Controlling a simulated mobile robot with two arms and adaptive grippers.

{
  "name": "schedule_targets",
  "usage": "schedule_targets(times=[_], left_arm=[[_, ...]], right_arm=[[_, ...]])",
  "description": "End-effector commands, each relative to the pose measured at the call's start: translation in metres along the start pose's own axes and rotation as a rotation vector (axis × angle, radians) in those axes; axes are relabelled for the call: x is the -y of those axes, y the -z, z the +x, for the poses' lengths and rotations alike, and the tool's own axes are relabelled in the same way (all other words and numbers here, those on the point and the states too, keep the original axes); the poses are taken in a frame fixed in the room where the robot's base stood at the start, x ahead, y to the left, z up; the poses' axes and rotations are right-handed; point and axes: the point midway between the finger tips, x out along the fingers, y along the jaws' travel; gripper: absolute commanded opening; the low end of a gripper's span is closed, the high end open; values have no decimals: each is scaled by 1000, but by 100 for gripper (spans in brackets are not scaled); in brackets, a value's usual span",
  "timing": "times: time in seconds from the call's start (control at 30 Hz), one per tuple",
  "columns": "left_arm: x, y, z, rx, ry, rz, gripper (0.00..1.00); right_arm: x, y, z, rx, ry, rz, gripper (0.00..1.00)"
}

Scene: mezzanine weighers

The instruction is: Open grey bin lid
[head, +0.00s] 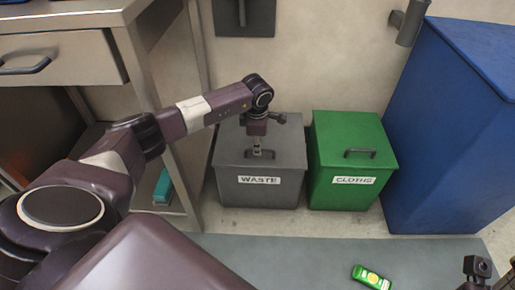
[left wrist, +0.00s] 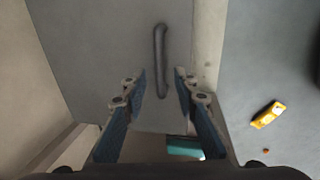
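The grey bin (head: 285,190) with a WASTE label stands on the floor against the wall, its lid (head: 285,145) shut. The lid handle (head: 258,155) is a dark bar near the front edge. My left gripper (head: 257,148) points down over the lid at the handle. In the left wrist view my left gripper (left wrist: 162,85) is open, its two blue-padded fingers apart, with the handle (left wrist: 160,55) lying between and beyond the tips. I see no contact with it. Part of my right gripper (head: 478,268) shows at the lower right; its fingers are unclear.
A green CLOTHS bin (head: 330,190) stands close on the right, then a large blue container (head: 440,130). A metal bench (head: 70,60) with a drawer is on the left.

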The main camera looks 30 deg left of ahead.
Motion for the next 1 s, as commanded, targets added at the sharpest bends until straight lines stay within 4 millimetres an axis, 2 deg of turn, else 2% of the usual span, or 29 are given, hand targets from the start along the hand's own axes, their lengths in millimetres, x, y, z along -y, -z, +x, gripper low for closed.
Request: schedule_targets(times=[0.1, 0.43, 0.47, 0.7, 1.0], left_arm=[[0, 0, 12, -1, 1, -1, 27], [0, 0, 14, 0, 0, 1, 27], [0, 0, 14, 0, 0, 0, 26], [0, 0, 14, 0, 0, 0, 0], [0, 0, 14, 0, 0, 0, 0]], right_arm=[[0, -2, -6, 2, 0, -1, 40], [0, -2, -6, 3, 0, -1, 40], [0, -2, -6, 3, 0, -1, 40], [0, -2, -6, 4, 0, 0, 40], [0, -2, -6, 4, 0, 0, 40]])
